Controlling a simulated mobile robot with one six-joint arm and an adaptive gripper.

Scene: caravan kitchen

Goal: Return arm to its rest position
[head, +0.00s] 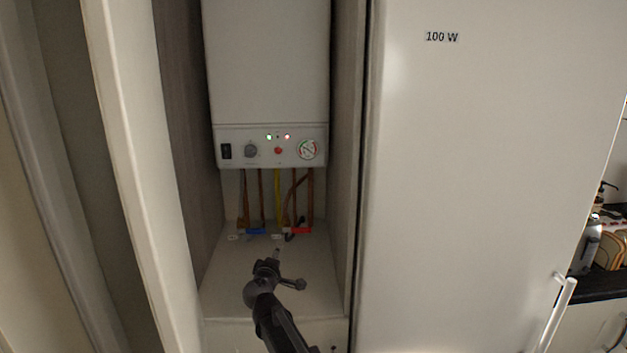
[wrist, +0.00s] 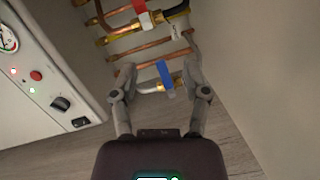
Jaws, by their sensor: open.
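My arm reaches up from the bottom of the head view into an open cupboard, with my gripper (head: 278,256) just in front of the pipe valves. The wrist view also shows my gripper (wrist: 159,62), its two fingers apart with nothing clasped. A blue valve lever (wrist: 165,74) shows between the fingers in that view; the gap in depth is hard to judge. The blue lever (head: 256,231) and a red lever (head: 300,230) sit at the foot of the pipes in the head view. The red lever (wrist: 140,6) is at the top of the wrist view.
A white boiler (head: 265,65) with knob, lights and gauge hangs above the copper pipes (head: 262,195). Cupboard walls close in on both sides. A tall white door marked 100 W (head: 480,150) stands right. A pale panel (head: 135,170) edges the left. The cupboard shelf (head: 225,290) is bare.

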